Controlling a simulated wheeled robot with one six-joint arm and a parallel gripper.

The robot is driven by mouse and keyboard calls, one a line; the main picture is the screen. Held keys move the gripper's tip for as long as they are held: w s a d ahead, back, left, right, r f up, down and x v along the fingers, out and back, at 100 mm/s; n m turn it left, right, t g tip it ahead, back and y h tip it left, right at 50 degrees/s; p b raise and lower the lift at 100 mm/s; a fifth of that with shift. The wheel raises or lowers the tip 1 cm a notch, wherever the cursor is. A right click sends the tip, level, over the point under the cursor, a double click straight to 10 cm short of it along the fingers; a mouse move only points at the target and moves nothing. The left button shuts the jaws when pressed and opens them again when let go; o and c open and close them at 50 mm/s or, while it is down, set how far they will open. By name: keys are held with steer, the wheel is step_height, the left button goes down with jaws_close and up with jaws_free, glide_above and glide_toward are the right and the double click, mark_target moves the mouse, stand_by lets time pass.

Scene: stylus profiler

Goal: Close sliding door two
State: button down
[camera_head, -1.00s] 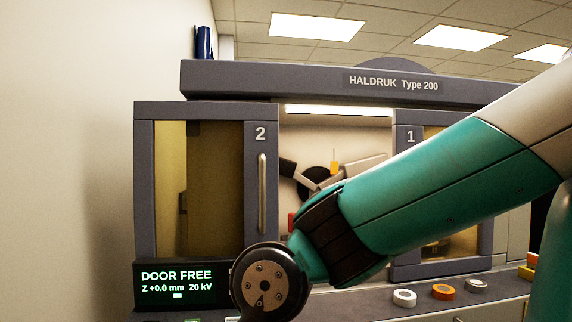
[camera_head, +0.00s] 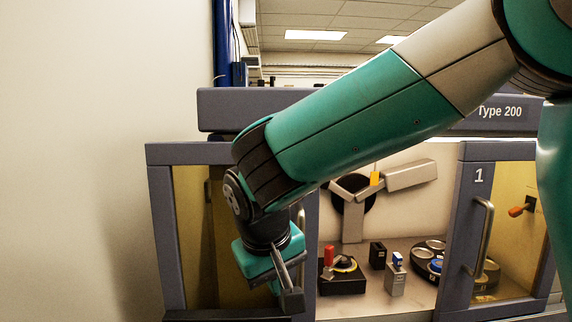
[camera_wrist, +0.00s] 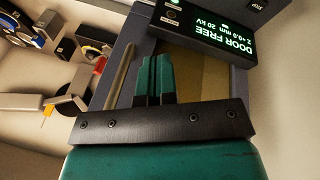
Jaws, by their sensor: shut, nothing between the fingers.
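Sliding door two (camera_head: 160,230) is the grey-framed, yellow-tinted glass door at the left in the head view. My arm hides its number and most of its handle (camera_head: 301,222). The gap between it and door one (camera_head: 452,230) stands open, showing the interior. My gripper (camera_head: 290,298) points down in front of door two, near its handle-side edge. In the wrist view, the gripper's fingers (camera_wrist: 155,78) are together and empty. There, the door's long bar handle (camera_wrist: 121,75) lies just left of the fingers, apart from them in the picture. I cannot tell the depth between them.
Inside the open gap are a dark stand with a red part (camera_head: 342,275), small blocks (camera_head: 396,278) and a round carousel (camera_head: 428,258). Door one has its own handle (camera_head: 482,237). The display (camera_wrist: 205,32) reads DOOR FREE in the wrist view.

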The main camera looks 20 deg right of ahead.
steer(key=w+a+r+m+t+h+p, duration=0.1)
steer(key=w+a+r+m+h+p, duration=0.1)
steer(key=r+p, duration=0.4)
steer(key=w+a+r+m+h+p, duration=0.2)
steer(key=a+r+p, duration=0.15)
steer(key=r, duration=0.45)
steer(key=w+d+f+p, duration=0.2)
steer(key=d+f+p, duration=0.3)
steer(key=d+f, duration=0.3)
steer(key=shift+w+d+f, duration=0.15)
steer(key=shift+w+d, duration=0.15)
steer(key=shift+d, duration=0.7)
